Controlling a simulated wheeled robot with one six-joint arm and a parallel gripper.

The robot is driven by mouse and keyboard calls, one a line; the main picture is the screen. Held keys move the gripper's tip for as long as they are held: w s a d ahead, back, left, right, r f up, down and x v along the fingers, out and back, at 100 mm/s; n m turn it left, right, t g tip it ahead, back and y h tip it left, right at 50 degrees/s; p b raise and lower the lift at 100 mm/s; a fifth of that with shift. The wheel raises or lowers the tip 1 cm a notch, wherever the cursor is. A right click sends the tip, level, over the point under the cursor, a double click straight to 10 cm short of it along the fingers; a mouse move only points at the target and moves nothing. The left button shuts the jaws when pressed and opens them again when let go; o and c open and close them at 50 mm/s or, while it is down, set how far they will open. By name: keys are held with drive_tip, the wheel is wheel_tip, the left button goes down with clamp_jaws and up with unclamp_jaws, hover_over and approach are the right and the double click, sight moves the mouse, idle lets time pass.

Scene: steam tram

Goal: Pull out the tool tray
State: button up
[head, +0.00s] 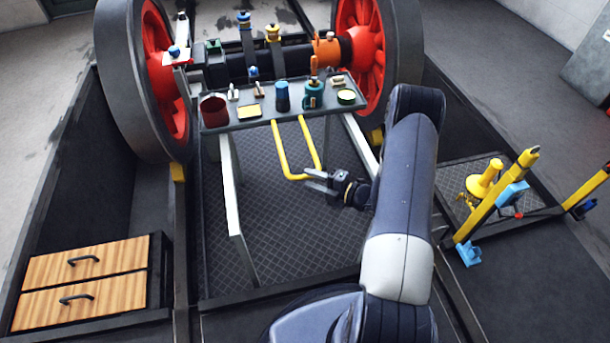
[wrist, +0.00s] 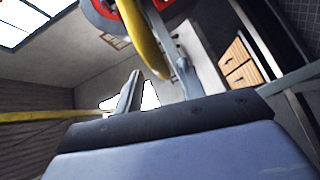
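The tool tray (head: 262,119) is a flat grey board with several tools and pots on it, set below the axle between two red wheels. A yellow U-shaped handle (head: 281,150) hangs from its front edge toward me. My gripper (head: 313,180) is at the lower right corner of this handle. In the wrist view, its two fingers (wrist: 158,85) stand apart. The yellow handle bar (wrist: 139,35) shows between or just beyond them there; I cannot tell whether they touch it.
A wooden drawer unit (head: 85,274) stands at the lower left. Yellow levers (head: 497,196) stand at the right, beyond my arm. White rails (head: 232,190) flank the patterned floor plate (head: 285,245), which is clear below the handle.

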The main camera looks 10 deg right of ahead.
drive_tip(key=shift+x, duration=1.45)
drive_tip(key=shift+c, duration=0.4)
clamp_jaws()
